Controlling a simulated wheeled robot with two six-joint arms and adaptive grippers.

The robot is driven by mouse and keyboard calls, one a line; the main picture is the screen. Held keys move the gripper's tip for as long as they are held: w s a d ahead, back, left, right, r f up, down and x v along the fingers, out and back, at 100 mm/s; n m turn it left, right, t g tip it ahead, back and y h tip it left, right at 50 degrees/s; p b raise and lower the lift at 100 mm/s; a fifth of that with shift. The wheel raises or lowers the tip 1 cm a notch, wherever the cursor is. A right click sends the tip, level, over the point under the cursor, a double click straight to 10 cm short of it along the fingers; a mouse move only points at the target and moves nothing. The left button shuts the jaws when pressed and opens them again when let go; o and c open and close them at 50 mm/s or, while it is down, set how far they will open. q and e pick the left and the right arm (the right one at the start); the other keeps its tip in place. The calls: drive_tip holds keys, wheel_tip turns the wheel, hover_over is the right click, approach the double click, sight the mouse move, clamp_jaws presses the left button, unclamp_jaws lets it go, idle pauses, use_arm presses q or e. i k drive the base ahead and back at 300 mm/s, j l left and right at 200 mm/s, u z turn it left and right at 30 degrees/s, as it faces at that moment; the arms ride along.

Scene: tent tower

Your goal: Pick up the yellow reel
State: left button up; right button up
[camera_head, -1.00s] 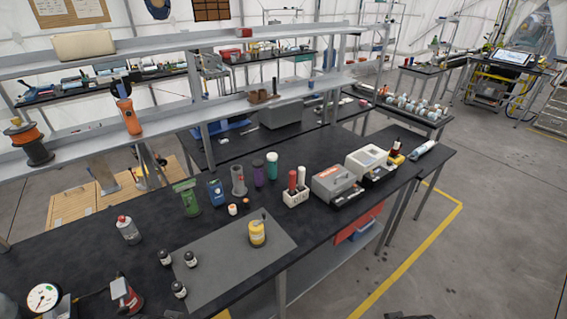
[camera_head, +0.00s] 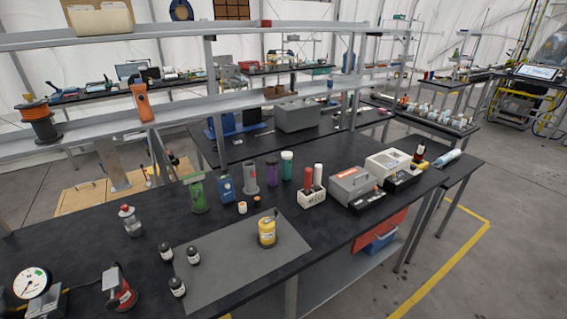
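A small yellow cylinder with a pale label and dark top (camera_head: 267,232), which looks like the yellow reel, stands upright on the right part of a grey mat (camera_head: 225,262) on the black workbench. It is fully visible, and nothing touches it from above. Neither my left nor my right gripper is in view.
Several small black bottles (camera_head: 193,256) stand at the mat's left. The mat's middle is clear.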

sight(267, 239)
drive_tip(key=u, duration=1.05)
drive_tip(key=k+l+u, duration=0.6)
drive_tip(key=k+l, duration=0.05)
